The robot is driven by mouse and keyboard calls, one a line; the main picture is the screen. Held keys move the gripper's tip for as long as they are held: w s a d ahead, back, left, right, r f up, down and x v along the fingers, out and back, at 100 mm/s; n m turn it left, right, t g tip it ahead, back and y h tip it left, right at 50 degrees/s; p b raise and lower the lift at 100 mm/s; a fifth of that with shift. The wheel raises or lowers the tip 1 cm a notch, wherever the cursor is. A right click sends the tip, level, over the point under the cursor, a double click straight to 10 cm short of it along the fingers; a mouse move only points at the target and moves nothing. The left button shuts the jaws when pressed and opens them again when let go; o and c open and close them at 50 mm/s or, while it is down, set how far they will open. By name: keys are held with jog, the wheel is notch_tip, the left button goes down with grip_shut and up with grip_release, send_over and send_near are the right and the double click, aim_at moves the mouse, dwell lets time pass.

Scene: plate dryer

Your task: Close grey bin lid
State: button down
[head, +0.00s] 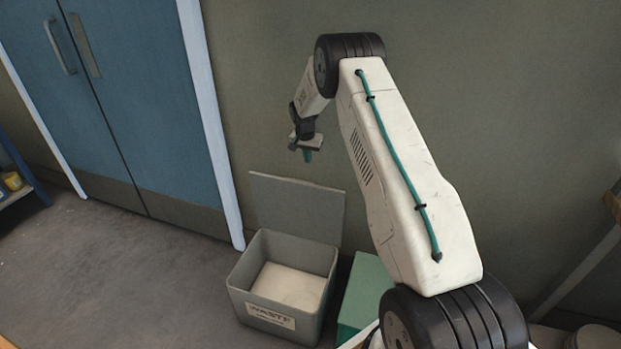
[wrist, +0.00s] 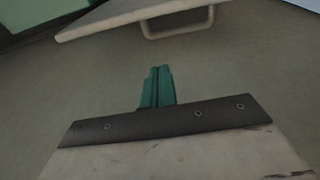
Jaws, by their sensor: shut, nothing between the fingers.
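The grey waste bin (head: 234,286) stands on the floor by the wall with a pale label on its front. Its lid (head: 310,209) is open and stands up at the back of the bin, leaning toward the wall. My gripper (head: 308,156) is above the lid, apart from it, with its teal fingers pointing down. In the wrist view the fingers (wrist: 157,86) are shut together and empty. A pale panel with a loop handle (wrist: 135,16), apparently the lid, crosses the top of that view, clear of the fingertips.
A green box (head: 367,283) stands close to the bin's right side. Blue doors (head: 150,110) with a white frame are to the left. A table or bench leg (head: 575,270) is at the right. The floor left of the bin is clear.

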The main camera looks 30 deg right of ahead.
jog(key=f, duration=0.3)
jog(key=w+d+f, duration=0.1)
jog(key=f, duration=0.3)
jog(key=d+f, duration=0.1)
jog(key=f, duration=0.3)
jog(key=shift+w+f, duration=0.2)
jog(key=shift+f, duration=0.05)
jog(key=shift+s, duration=0.1)
